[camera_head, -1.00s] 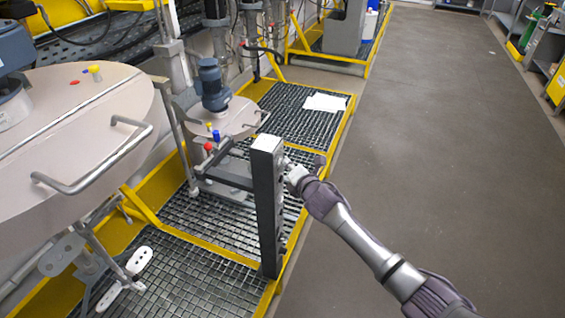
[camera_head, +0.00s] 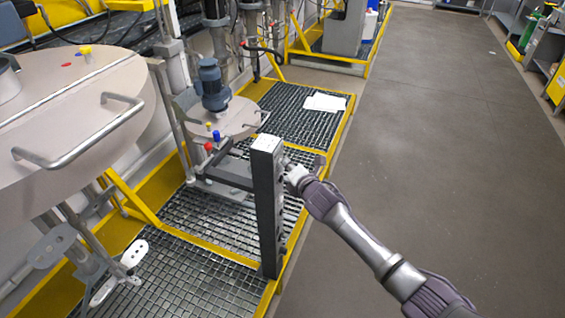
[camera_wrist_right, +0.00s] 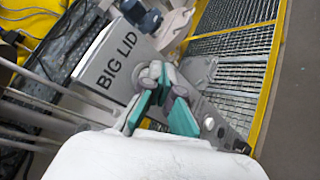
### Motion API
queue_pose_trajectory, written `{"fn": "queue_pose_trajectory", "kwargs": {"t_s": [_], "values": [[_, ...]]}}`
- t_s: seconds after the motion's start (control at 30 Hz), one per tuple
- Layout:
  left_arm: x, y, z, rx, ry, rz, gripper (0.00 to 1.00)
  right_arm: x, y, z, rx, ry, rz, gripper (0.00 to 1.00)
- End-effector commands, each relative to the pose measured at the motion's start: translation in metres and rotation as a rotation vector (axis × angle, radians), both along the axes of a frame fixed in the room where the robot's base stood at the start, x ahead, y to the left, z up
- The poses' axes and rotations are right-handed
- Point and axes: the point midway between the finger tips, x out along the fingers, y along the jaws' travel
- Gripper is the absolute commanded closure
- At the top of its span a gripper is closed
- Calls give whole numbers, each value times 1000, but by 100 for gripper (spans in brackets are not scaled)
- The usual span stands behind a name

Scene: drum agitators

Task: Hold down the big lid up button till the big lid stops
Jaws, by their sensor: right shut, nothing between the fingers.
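The big lid (camera_head: 45,125) is the large beige disc with a metal handle at the left of the head view, raised clear of the grating. The control post (camera_head: 268,205) stands upright in the middle. In the wrist view its panel (camera_wrist_right: 112,68) reads "BIG LID". My right gripper (camera_head: 287,168) is at the upper right side of the post. In the wrist view the right gripper (camera_wrist_right: 160,92) is shut and empty, its teal fingertips against or very near the panel beside the lettering. The button there is hidden by the fingers. My left gripper is out of view.
A smaller lid (camera_head: 225,118) with a blue motor (camera_head: 211,85) sits behind the post. Pale paddles (camera_head: 120,272) hang below the big lid. Yellow-edged grating (camera_head: 200,215) lies underneath. The grey floor (camera_head: 450,140) to the right is clear.

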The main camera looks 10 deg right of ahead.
Motion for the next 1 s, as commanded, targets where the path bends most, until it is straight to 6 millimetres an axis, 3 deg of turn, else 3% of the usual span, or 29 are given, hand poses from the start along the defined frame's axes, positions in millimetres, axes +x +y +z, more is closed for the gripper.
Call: {"fn": "queue_pose_trajectory", "kwargs": {"t_s": [0.7, 1.0], "values": [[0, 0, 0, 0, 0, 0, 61, 0, 1, 1, 1, -2, 2, 100], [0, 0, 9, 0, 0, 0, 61, -7, -11, 2, -1, -1, 1, 100]]}}
